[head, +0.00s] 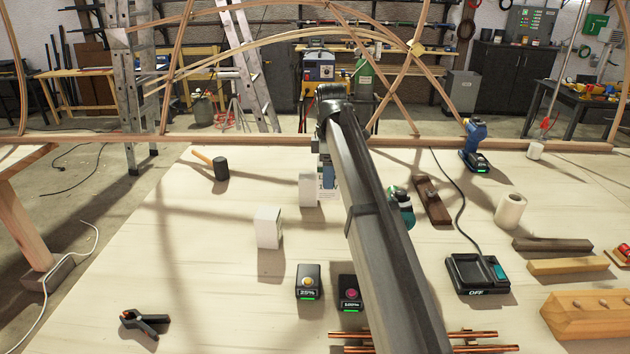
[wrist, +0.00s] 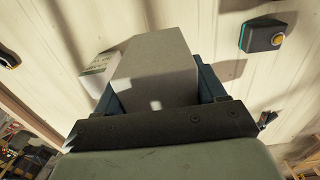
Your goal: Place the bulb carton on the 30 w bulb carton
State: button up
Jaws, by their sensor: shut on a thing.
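My gripper (wrist: 158,98) is shut on a plain pale grey-white carton (wrist: 157,62), seen in the wrist view with a blue finger on each side. Another white carton (wrist: 98,72) with a green-edged printed label shows to its left, partly hidden behind it. In the head view my arm hides much of my gripper. A plain white carton side (head: 307,190) shows just left of it, beside a printed white face partly behind the arm. Another white carton (head: 268,227) stands upright on the table, apart and nearer. I cannot read the 30 W marking or tell whether the cartons touch.
Two black button boxes, marked 25% (head: 308,282) and 100% (head: 350,293), sit at the near side. A mallet (head: 218,166) lies at the far left, a clamp (head: 144,323) at the near left. A charger (head: 477,273) and wood blocks are right. The left-middle tabletop is clear.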

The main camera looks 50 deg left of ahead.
notch_tip(320, 180, up, 8)
send_over(308, 175)
jog(key=shift+s+d+f, duration=0.1)
jog(key=shift+f, duration=5.1)
jog(key=shift+f, duration=0.1)
jog(key=o, duration=1)
jog(key=shift+o, duration=0.2)
notch_tip(308, 175, up, 12)
